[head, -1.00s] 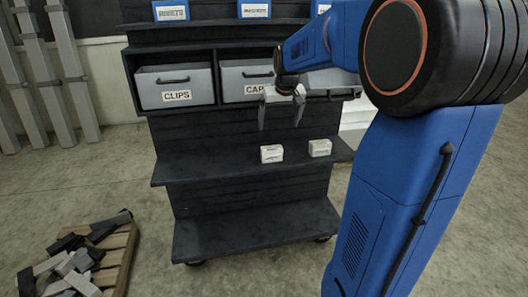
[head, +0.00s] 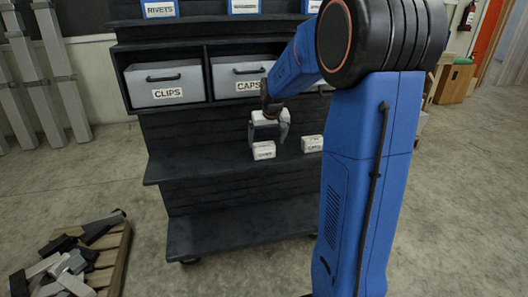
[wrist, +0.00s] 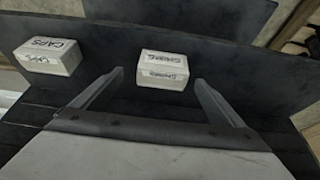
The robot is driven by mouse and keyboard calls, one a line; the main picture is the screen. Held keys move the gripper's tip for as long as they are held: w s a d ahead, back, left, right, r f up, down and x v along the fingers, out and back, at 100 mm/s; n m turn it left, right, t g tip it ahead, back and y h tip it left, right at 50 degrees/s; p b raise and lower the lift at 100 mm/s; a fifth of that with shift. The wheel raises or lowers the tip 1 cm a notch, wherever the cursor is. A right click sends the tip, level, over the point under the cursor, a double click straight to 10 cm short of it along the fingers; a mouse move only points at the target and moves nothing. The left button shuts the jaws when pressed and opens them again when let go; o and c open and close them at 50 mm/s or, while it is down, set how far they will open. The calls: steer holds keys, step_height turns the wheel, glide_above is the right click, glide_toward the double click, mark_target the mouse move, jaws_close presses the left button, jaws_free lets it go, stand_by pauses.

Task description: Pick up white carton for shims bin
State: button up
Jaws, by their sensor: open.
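Two white cartons sit on the dark middle shelf (head: 205,165). The left carton (head: 264,150) is just below my gripper (head: 267,140), which is open and empty, pointing down. In the wrist view this carton (wrist: 162,72) shows ahead between the two fingers (wrist: 158,80), apart from both; its label is too blurred to read surely. The other carton (head: 312,143) stands to the right in the head view. In the wrist view it is at the left, labelled CAPS (wrist: 48,57). No bin marked SHIMS can be read; a bin right of CAPS is mostly hidden by my arm.
Grey bins marked CLIPS (head: 166,83) and CAPS (head: 240,77) stand in the rack above the shelf. The lower shelf (head: 235,230) is empty. A pallet of metal offcuts (head: 115,255) lies on the floor at left. Brown boxes (head: 455,82) stand at far right.

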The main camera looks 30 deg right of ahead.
mark_target(265, 146)
steer(key=shift+a+x, duration=0.1)
steer(key=shift+x, duration=1.1)
steer(key=shift+a+x, duration=0.15)
steer(key=shift+x, duration=1)
steer(key=c, duration=1.2)
